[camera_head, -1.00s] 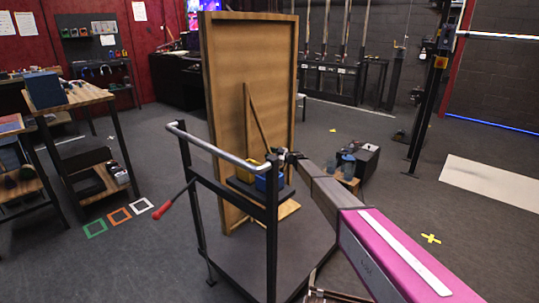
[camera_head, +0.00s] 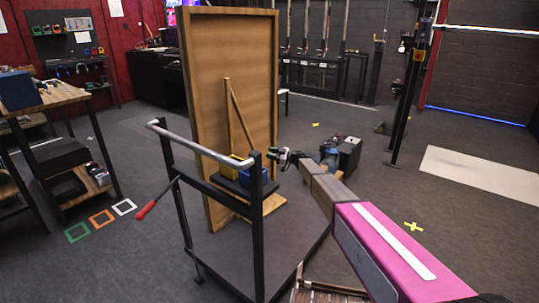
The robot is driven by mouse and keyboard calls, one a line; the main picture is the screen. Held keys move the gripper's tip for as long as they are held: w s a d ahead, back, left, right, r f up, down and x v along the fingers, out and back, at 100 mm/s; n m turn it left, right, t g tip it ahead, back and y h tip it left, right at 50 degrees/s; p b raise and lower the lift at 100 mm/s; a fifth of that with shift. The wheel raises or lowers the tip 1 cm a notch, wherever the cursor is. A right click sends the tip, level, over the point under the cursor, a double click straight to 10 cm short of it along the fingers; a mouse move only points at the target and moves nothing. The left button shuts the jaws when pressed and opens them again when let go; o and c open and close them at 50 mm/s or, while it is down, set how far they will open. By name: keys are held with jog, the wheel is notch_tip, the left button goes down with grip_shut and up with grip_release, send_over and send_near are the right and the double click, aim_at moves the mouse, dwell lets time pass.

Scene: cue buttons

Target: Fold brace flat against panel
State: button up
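A tall wooden panel (camera_head: 233,80) stands upright on a dark wheeled cart (camera_head: 265,262). A wooden brace (camera_head: 241,121) stands out from the panel's near face, with an upright strip and a slanted strip meeting near its top; a flat wooden foot (camera_head: 273,203) shows low down. Its lower part is partly hidden by the cart's shelf and the boxes on it. My gripper (camera_head: 281,157) is at the end of my arm, right of the brace and beside the cart's rail post. It is too small to tell whether its fingers are open or shut.
The cart's metal handle (camera_head: 200,143) and a red-tipped lever (camera_head: 147,209) stand at its near left. A yellow box (camera_head: 230,165) and a blue box (camera_head: 255,180) sit on its shelf. A workbench (camera_head: 58,98) stands at the left. Open floor lies at the right.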

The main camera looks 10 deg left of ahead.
jog(key=shift+d, duration=0.1)
jog(key=c, duration=0.5)
jog(key=shift+s+d+f+n, duration=0.15)
jog(key=shift+f+n, duration=0.1)
jog(key=shift+n, duration=0.05)
grip_shut()
jog(key=s+d+f+n+t+h, duration=0.25)
jog(key=d+f+n+t, duration=0.25)
jog(key=d+f+n, duration=0.4)
jog(key=x, duration=1.5)
jog(key=shift+w+n+h, duration=0.25)
jog(key=shift+n+h, duration=0.15)
jog(key=shift+h, duration=0.05)
jog(key=shift+a, duration=0.1)
jog(key=shift+f, duration=0.1)
jog(key=shift+w+a, duration=1.1)
jog(key=shift+a, duration=0.2)
